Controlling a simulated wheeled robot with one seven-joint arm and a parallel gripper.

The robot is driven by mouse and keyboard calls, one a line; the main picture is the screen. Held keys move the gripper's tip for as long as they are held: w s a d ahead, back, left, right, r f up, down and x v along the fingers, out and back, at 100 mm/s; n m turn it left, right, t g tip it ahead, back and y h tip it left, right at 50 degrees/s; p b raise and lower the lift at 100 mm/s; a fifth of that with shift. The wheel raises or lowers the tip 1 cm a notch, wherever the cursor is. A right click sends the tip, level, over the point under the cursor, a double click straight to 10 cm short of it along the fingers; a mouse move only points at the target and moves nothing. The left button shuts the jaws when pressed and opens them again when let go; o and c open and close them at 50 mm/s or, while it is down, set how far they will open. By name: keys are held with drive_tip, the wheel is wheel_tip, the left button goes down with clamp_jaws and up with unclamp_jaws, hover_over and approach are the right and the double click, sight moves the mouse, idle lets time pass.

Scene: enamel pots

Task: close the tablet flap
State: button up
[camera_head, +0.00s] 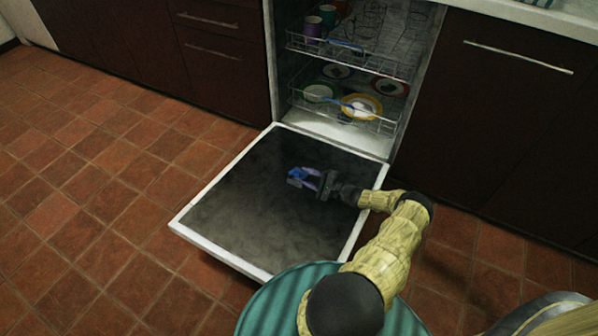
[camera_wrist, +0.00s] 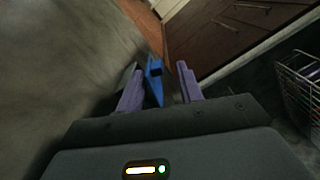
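The tablet flap (camera_head: 296,173) is a small blue piece on the dark inner face of the lowered dishwasher door (camera_head: 255,225). In the wrist view the blue flap (camera_wrist: 154,84) stands up from the door, with a dark spot near its top. My gripper (camera_head: 309,178) is low over the door, its purple fingers pointing at the flap. In the wrist view my gripper (camera_wrist: 160,71) is open, and the flap shows between the fingers, closer to the left one. A gap shows to the right finger; contact with the left one cannot be told. The dispenser around the flap is mostly hidden.
The dishwasher's lower rack (camera_head: 350,108) holds plates and blue-handled utensils; the upper rack (camera_head: 340,42) holds cups. Both are inside. Dark cabinets (camera_head: 500,130) flank the opening. Tiled floor (camera_head: 90,200) is clear to the left.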

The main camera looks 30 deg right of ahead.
drive_tip(key=p+v, duration=0.2)
drive_tip(key=v, duration=1)
drive_tip(key=shift+s+d, duration=0.2)
drive_tip(key=shift+s, duration=0.1)
drive_tip(key=shift+w, duration=0.1)
